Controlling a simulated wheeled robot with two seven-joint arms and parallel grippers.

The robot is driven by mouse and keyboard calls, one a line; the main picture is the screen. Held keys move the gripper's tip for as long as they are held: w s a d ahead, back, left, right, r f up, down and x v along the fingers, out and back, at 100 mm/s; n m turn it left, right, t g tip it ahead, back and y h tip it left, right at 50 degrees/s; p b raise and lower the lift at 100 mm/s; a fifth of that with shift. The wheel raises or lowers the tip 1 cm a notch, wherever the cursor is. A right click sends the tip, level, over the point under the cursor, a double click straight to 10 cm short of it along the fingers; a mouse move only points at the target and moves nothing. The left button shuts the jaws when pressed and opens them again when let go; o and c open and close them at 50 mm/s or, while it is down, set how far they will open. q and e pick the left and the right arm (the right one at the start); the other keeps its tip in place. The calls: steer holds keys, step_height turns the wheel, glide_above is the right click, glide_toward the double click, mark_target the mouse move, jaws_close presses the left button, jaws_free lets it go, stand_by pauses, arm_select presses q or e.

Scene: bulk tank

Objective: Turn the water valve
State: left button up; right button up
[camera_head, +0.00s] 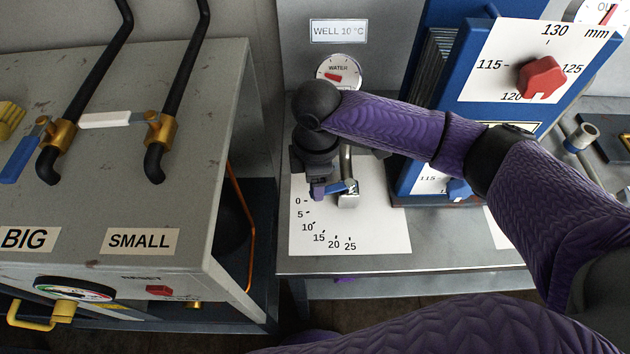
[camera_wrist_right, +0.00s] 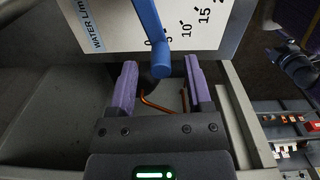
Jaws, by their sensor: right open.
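The water valve has a blue lever (camera_head: 342,186) on a chrome pipe (camera_head: 348,199), in front of a white scale card (camera_head: 375,225) marked 0 to 25. My right gripper (camera_head: 319,190) is at the valve, pointing down, its fingers partly hidden by its own body. In the right wrist view the blue lever (camera_wrist_right: 150,25) runs down from the top, its rounded end between the two purple fingers of the open gripper (camera_wrist_right: 160,68). Gaps show on both sides of the lever. A round water gauge (camera_head: 338,71) with a red pointer is on the wall behind.
A grey cabinet (camera_head: 190,210) with BIG and SMALL labels stands to the left, with black pipes and blue and white levers. A blue panel with a red knob (camera_head: 541,79) is right of the valve, behind my right arm. The bench front is clear.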

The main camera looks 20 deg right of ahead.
steer(key=shift+f, duration=0.65)
jaws_close()
stand_by(0.9)
